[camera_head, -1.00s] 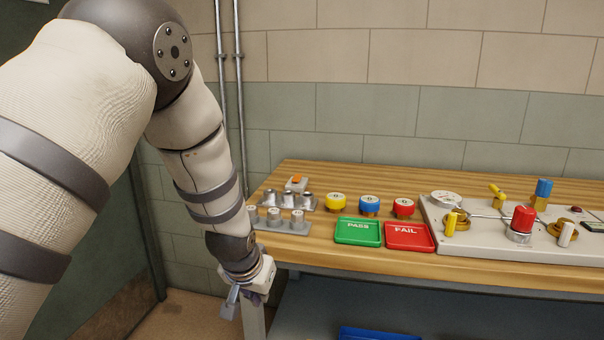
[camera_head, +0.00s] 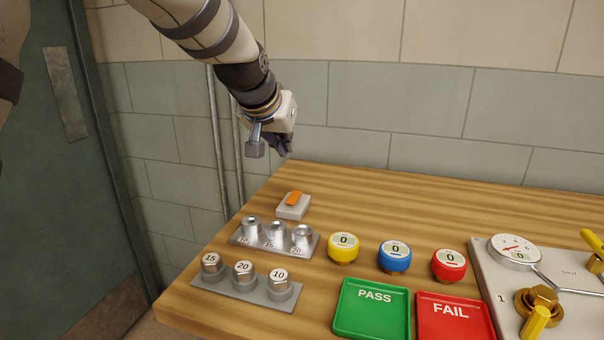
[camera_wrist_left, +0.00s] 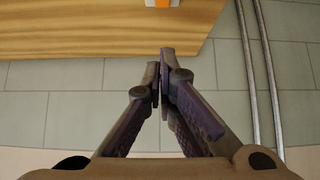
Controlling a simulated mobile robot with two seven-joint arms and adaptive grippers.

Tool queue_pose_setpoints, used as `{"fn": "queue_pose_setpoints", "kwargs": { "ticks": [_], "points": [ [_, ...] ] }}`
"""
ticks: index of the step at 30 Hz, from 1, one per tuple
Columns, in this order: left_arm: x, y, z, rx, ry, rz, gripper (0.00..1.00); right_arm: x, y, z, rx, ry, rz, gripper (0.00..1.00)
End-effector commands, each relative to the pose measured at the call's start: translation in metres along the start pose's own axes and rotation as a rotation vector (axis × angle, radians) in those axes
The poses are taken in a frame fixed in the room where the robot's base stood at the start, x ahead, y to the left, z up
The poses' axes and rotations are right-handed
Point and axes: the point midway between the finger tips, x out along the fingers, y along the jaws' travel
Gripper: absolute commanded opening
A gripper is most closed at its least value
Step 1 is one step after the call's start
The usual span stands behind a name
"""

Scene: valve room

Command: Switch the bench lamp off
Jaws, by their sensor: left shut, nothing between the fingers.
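A small light-grey switch box with an orange rocker (camera_head: 294,199) sits on the wooden bench near its back left corner. Its lower edge also shows at the top of the left wrist view (camera_wrist_left: 163,3). My left gripper (camera_head: 284,150) is shut and empty, above and behind the switch near the wall, apart from it. In the left wrist view its fingertips (camera_wrist_left: 162,55) meet and point toward the bench edge. No lamp is visible in these frames. My right gripper is not in view.
Metal holders with sockets (camera_head: 276,235) and numbered caps (camera_head: 245,273) stand in front of the switch. Yellow (camera_head: 343,248), blue (camera_head: 395,256) and red (camera_head: 449,265) gauges, a green PASS tray (camera_head: 372,308) and a red FAIL tray (camera_head: 455,318) lie to the right. Vertical pipes (camera_head: 222,140) run along the wall.

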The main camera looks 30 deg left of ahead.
Motion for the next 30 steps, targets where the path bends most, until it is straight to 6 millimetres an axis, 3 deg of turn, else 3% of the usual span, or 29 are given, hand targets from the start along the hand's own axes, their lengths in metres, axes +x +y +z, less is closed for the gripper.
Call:
{"fn": "queue_pose_setpoints", "kwargs": {
  "ticks": [8, 23, 30],
  "points": [
    [0.004, 0.000, 0.001, 0.000, -0.001, 0.000, 0.00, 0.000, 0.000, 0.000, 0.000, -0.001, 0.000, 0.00],
    [0.105, 0.000, 0.002, 0.000, -0.003, 0.000, 0.00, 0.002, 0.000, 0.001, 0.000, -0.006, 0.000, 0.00],
    [0.124, 0.000, 0.025, 0.000, 0.001, 0.000, 0.00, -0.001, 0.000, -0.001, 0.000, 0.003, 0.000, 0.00]
  ]
}}
